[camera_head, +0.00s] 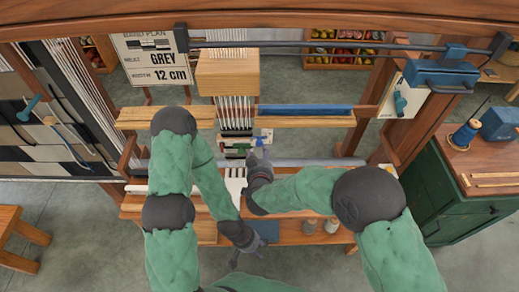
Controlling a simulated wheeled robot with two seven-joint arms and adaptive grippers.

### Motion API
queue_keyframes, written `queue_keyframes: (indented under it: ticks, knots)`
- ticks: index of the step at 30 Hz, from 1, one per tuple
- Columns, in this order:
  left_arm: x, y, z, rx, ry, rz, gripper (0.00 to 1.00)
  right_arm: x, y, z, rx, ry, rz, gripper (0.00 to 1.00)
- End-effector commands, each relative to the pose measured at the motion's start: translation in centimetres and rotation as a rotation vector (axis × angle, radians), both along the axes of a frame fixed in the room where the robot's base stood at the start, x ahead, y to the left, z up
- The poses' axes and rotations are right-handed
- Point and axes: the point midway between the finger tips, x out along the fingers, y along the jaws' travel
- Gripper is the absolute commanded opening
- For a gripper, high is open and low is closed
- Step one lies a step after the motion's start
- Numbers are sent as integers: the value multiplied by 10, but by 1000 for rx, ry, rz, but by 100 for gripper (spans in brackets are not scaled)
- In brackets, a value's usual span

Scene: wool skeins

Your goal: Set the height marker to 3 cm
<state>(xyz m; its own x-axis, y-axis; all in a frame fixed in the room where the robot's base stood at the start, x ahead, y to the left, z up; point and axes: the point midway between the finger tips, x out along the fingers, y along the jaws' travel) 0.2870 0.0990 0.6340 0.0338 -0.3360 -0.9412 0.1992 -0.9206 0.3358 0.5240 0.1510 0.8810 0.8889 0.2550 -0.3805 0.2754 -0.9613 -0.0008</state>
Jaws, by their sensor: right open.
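The band (235,112) of light and dark threads runs down the middle of the loom. I cannot tell which of these is the height marker, and no scale reading is legible. My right gripper (259,157) is open, just below the blue piece; I cannot tell whether it touches it. My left gripper (246,263) hangs low, apart from the band, near a blue-grey pad (266,230); its jaws are too small to read.
A wooden block (227,73) hangs over the threads, with a blue bar (305,110) to the right. A green cabinet (440,205) stands at right and a stool (22,238) at left. Loom beams surround my arms.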

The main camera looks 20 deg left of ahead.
Motion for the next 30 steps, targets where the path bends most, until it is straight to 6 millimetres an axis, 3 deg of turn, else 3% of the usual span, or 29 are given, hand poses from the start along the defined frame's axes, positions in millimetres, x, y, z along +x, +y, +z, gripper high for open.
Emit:
queue_keyframes:
  ticks: [3, 9, 30]
  knots:
    - [0, 0, 0, 0, 0, 0, 40, -16, -4, 7, 0, 0, 2, 51]
    - [0, 0, 0, 0, 0, 0, 40, -30, -8, 12, -1, 0, 1, 51]
    - [0, 0, 0, 0, 0, 0, 40, -31, -9, 13, -1, 1, 0, 51]
